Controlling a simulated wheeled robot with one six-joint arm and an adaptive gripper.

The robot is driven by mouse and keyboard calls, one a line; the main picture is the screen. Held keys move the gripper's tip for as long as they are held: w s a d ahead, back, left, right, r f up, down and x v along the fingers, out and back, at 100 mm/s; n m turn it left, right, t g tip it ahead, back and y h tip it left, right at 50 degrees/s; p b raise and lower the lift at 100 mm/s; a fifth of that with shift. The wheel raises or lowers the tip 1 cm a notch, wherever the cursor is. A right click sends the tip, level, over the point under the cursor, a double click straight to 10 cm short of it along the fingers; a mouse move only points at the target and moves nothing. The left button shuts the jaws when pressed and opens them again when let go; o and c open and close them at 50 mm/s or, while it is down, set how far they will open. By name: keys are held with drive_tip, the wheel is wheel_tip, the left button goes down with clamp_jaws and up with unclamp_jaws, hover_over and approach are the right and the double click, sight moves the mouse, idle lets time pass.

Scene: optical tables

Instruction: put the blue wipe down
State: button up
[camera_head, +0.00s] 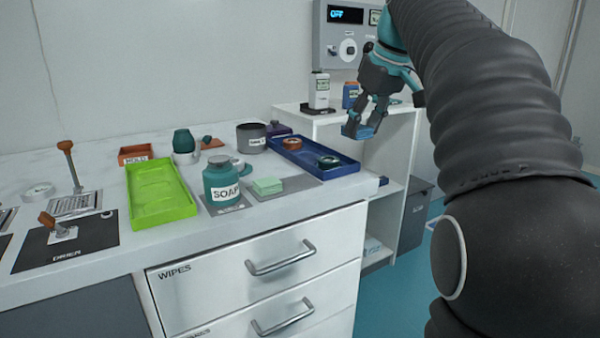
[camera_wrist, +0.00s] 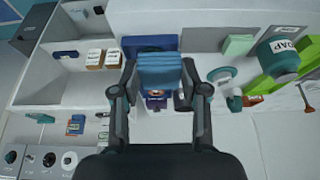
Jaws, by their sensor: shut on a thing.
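My gripper (camera_head: 368,112) is in the air at the right end of the worktop, near the white open shelf unit. It is shut on the blue wipe (camera_head: 357,131), a small folded blue pad. In the wrist view the blue wipe (camera_wrist: 159,70) sits between the two fingers of my gripper (camera_wrist: 158,88), with a blue tray (camera_wrist: 150,42) behind it. In the head view the blue tray (camera_head: 347,166) lies on the worktop below and left of the gripper, holding two round items. The wipe looks clear of the surfaces.
A green pad (camera_head: 267,186) lies beside the teal soap jar (camera_head: 221,183). A lime green tray (camera_head: 158,194) is further left. Bottles (camera_head: 319,92) stand on the shelf unit (camera_head: 402,128) under a wall control box (camera_head: 345,38). A drawer labelled wipes (camera_head: 255,270) is closed.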

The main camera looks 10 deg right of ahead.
hover_over(302, 181)
drive_tip(key=s, duration=0.1)
drive_tip(key=f, duration=0.7)
drive_tip(key=shift+s+d+b, duration=0.2)
drive_tip(key=shift+d+b, duration=0.05)
drive_tip(key=shift+b, duration=0.15)
drive_tip(key=shift+f+b, duration=0.4)
drive_tip(key=shift+f, duration=1.55)
drive_tip(key=shift+f, duration=0.15)
drive_tip(key=o, duration=0.9)
drive_tip(key=shift+o, duration=0.2)
drive_tip(key=p+v, duration=0.1)
drive_tip(key=v, duration=1.1)
drive_tip(key=shift+p, duration=0.3)
drive_tip(key=shift+s, duration=0.1)
